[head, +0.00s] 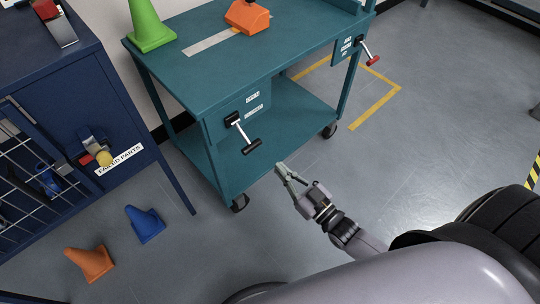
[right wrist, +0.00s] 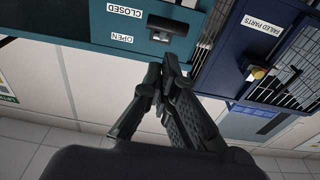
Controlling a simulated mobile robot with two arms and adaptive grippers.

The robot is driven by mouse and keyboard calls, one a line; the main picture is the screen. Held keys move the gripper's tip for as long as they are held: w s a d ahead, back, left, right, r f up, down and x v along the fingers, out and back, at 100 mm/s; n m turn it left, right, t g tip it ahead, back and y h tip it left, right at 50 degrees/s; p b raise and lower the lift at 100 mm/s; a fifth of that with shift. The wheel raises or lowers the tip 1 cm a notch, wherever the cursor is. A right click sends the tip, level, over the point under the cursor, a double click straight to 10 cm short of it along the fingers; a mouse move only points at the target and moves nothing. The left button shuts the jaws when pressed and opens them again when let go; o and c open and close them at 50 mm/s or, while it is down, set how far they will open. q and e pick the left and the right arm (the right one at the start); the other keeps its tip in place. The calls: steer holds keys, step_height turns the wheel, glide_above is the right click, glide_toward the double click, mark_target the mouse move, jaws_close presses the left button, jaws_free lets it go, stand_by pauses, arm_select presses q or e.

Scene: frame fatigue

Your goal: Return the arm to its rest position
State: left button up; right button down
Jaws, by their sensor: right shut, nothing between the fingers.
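My right gripper (head: 283,172) is shut and empty. In the head view it hangs above the floor in front of the teal cart (head: 205,95), apart from it. In the right wrist view its fingers (right wrist: 162,75) are together, with the cart's panel (right wrist: 150,22) behind them. A lever with a black handle (head: 243,132) sticks out from the cart's front panel, to the left of the gripper. The right wrist view shows labels reading CLOSED and OPEN on that panel. My left gripper does not show in either view.
A blue cabinet (head: 140,178) with a FAILED PARTS label stands left of the cart. An orange cone (head: 90,262) and a blue cone (head: 146,224) are on the floor. A green cone (head: 148,25) and an orange object (head: 247,16) are on the cart.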

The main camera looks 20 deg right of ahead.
steer(key=s+d+f+m+g+h, duration=0.1)
steer(key=s+f+g+h, duration=0.3)
steer(key=f, duration=0.8)
steer(key=s+f+m+g+h, duration=0.15)
steer(key=s+f+g, duration=0.5)
steer(key=f, duration=0.65)
steer(key=s+f+g+h, duration=0.1)
steer(key=s+f+g, duration=0.45)
steer(key=s, duration=0.35)
arm_select(q)
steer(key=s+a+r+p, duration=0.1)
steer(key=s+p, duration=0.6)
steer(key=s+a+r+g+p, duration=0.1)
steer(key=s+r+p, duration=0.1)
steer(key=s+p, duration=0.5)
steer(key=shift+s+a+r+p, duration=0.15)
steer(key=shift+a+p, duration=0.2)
steer(key=shift+p, duration=0.15)
arm_select(e)
steer(key=s+d+r+g, duration=0.1)
steer(key=s+d+r, duration=0.1)
steer(key=s, duration=1.3)
steer(key=shift+s+d+r+n, duration=0.15)
steer(key=shift+s+r+n, duration=0.2)
steer(key=shift+r+n, duration=0.1)
